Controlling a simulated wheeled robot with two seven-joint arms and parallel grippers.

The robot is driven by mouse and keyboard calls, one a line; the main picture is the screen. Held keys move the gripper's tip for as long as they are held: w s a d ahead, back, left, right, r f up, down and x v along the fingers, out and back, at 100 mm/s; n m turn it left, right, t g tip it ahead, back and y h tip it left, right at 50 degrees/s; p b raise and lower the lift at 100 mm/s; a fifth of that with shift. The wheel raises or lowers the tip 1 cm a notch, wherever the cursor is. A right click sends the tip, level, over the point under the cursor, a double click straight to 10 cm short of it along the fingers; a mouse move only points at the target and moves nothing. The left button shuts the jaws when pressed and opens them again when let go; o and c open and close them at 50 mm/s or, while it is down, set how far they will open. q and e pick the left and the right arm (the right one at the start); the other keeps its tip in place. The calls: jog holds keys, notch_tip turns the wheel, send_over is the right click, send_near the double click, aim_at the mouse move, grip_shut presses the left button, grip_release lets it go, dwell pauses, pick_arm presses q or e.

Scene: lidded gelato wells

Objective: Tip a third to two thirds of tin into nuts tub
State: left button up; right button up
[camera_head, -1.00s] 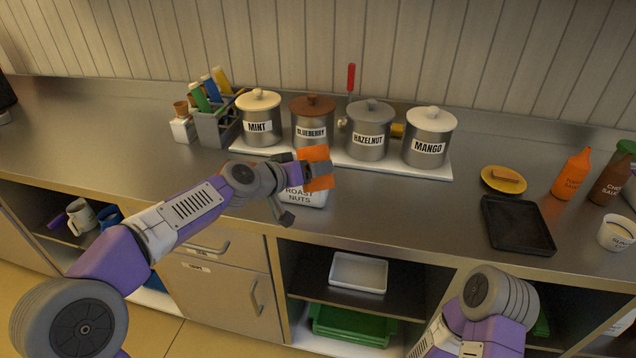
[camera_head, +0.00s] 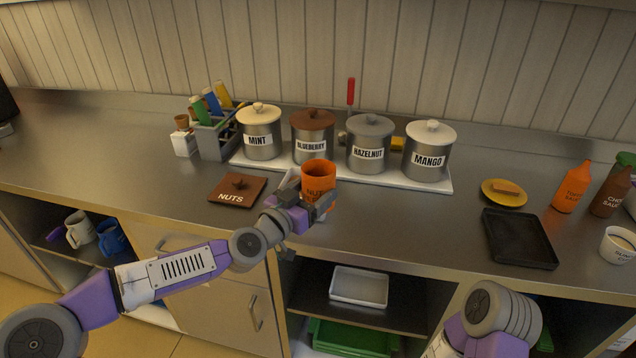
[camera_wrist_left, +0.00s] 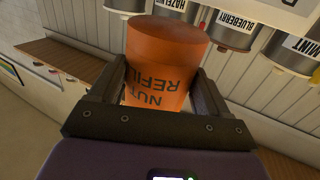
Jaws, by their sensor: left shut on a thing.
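The orange tin (camera_head: 318,172), marked as a nuts refill, is upright in my left gripper (camera_head: 308,203), above the front of the counter. Its open top shows in the head view, but I cannot tell how full it is. In the left wrist view the tin (camera_wrist_left: 160,65) sits between both fingers of the left gripper (camera_wrist_left: 155,95), lettering upside down. The white nuts tub is almost wholly hidden behind the gripper and tin. The brown lid marked NUTS (camera_head: 238,190) lies flat on the counter, left of the gripper. My right gripper is out of view.
Lidded wells for mint (camera_head: 262,132), blueberry (camera_head: 313,137), hazelnut (camera_head: 371,145) and mango (camera_head: 429,152) stand behind the tin on a white base. A black tray (camera_head: 519,238), yellow plate (camera_head: 504,193) and sauce bottles are at right. Counter between is clear.

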pick_arm(q)
jog(key=shift+s+d, duration=0.1)
jog(key=shift+s+r, duration=0.15)
jog(key=shift+r, duration=0.05)
jog(key=s+r, duration=0.1)
jog(key=s+d+r+p, duration=0.1)
jog(key=s, duration=0.1)
jog(key=s+d+r, duration=0.1)
jog(key=s, duration=0.1)
jog(key=shift+s+r, duration=0.2)
jog(key=shift+r, duration=0.15)
